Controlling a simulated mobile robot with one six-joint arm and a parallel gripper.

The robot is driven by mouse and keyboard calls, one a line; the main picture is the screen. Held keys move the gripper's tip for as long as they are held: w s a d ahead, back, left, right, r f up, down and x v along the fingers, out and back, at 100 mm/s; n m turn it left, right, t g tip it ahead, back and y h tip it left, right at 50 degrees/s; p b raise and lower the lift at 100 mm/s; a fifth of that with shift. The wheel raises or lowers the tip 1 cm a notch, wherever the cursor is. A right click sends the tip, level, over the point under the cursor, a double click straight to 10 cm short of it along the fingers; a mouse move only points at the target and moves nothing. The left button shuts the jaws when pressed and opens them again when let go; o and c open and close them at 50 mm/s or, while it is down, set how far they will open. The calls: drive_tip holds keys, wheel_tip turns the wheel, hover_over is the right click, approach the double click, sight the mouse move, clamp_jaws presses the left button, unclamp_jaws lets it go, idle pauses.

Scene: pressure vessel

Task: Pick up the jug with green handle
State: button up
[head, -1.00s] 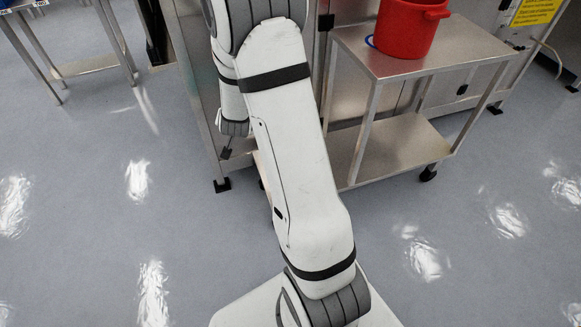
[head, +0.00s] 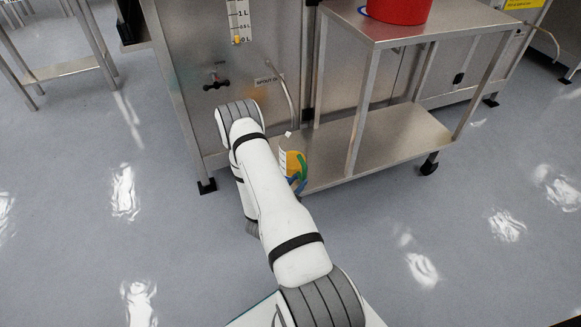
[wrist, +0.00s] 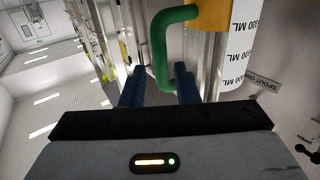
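The jug (head: 286,162) shows yellow-orange, partly behind my arm, with a green handle (head: 304,165) on its right. In the wrist view the green handle (wrist: 158,45) is a large loop beside the jug's clear body, orange band and white "500 ML" label (wrist: 238,45). My gripper (wrist: 159,86) has its two blue fingers apart. The handle's lower part lies between or just beyond the fingertips; I cannot tell the exact depth. In the head view the blue fingertips (head: 298,186) are just below the handle.
A steel cabinet (head: 190,100) with a level gauge, black valve and curved spout pipe (head: 289,98) stands behind the jug. A steel cart (head: 385,140) is at right, with a red bucket (head: 398,8) on top. Open floor lies left and right.

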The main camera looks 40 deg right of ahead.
sight(296, 161)
drive_tip(key=b+x, duration=0.2)
drive_tip(key=x, duration=0.5)
drive_tip(key=shift+w+a+f+b, duration=0.1)
drive_tip(key=shift+w+f+b, duration=0.05)
drive_tip(key=shift+b, duration=0.2)
drive_tip(key=shift+c, duration=0.5)
clamp_jaws()
